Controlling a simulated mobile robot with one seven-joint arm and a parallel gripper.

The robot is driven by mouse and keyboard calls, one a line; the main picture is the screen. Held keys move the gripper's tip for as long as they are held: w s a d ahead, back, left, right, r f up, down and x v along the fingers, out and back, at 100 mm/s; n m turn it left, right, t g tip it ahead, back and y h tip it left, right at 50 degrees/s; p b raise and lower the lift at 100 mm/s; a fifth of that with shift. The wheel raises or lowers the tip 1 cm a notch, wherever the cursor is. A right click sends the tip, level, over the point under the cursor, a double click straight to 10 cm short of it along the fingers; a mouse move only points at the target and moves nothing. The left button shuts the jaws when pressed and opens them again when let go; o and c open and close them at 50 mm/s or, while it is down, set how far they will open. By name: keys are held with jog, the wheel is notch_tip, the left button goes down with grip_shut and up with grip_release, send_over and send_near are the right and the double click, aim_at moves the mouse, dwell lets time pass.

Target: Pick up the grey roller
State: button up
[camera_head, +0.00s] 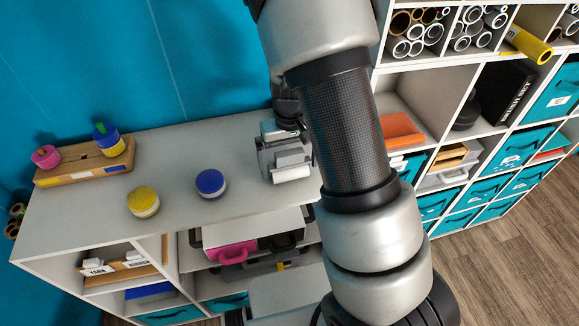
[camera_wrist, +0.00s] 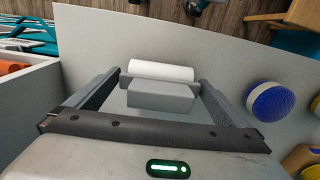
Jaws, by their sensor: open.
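The grey roller (camera_wrist: 161,96) shows in the wrist view as a grey block with a white cylinder (camera_wrist: 161,71) along its far side. It lies between the two fingers of my gripper (camera_wrist: 160,80), with a gap on each side. My gripper is open and points down at the shelf top. In the head view, the grey roller (camera_head: 292,159) is at the right part of the shelf top, with my gripper (camera_head: 286,155) around it. My arm hides the area just to its right. I cannot tell how far down the fingers reach beside it.
On the white shelf top (camera_head: 180,160), a blue-topped round pot (camera_head: 210,184) and a yellow-topped one (camera_head: 143,202) stand left of my gripper. A wooden holder (camera_head: 83,165) with pink and blue-yellow items is farther left. A blue wall (camera_head: 120,70) rises behind; cubby shelves stand right.

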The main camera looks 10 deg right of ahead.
aim_at(291, 156)
jog(key=shift+c, duration=0.3)
jog(key=c, duration=0.8)
jog(key=shift+r, duration=0.1)
notch_tip(291, 156, up, 10)
jog(key=o, duration=0.4)
jog(key=c, duration=0.8)
jog(key=f, duration=0.2)
jog(key=s+f, duration=0.1)
jog(key=f, duration=0.2)
jog(key=shift+f, duration=0.1)
jog(key=shift+s+f, duration=0.1)
